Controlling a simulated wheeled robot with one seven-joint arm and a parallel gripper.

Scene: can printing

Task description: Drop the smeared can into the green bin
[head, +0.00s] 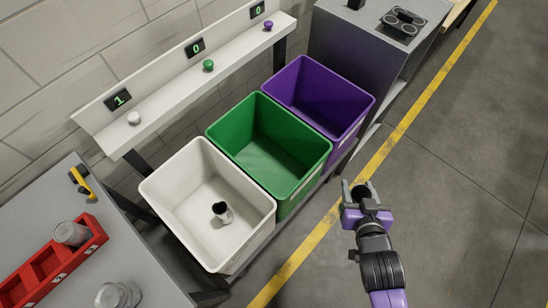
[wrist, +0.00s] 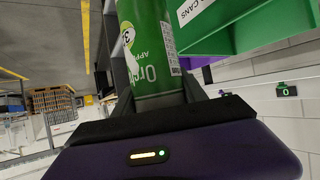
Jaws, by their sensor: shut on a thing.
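My gripper (head: 361,190) is shut on a green can (wrist: 148,50) with white lettering, seen close up in the wrist view. The can's dark round end (head: 363,195) shows between the fingers in the head view. I cannot make out a smear on the side that shows. The green bin (head: 300,188) stands in the middle of a row of three, open and empty. My gripper is to the right of it in the head view, over the floor near the yellow line. The green bin (wrist: 235,30) also shows at upper right in the wrist view.
The white bin (head: 168,228) holds one can (head: 222,212); the purple bin (head: 345,120) looks empty. A ledge behind has displays reading 1, 0 and 0. A red rack (head: 40,270) with a can is at lower left. Floor to the right is clear.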

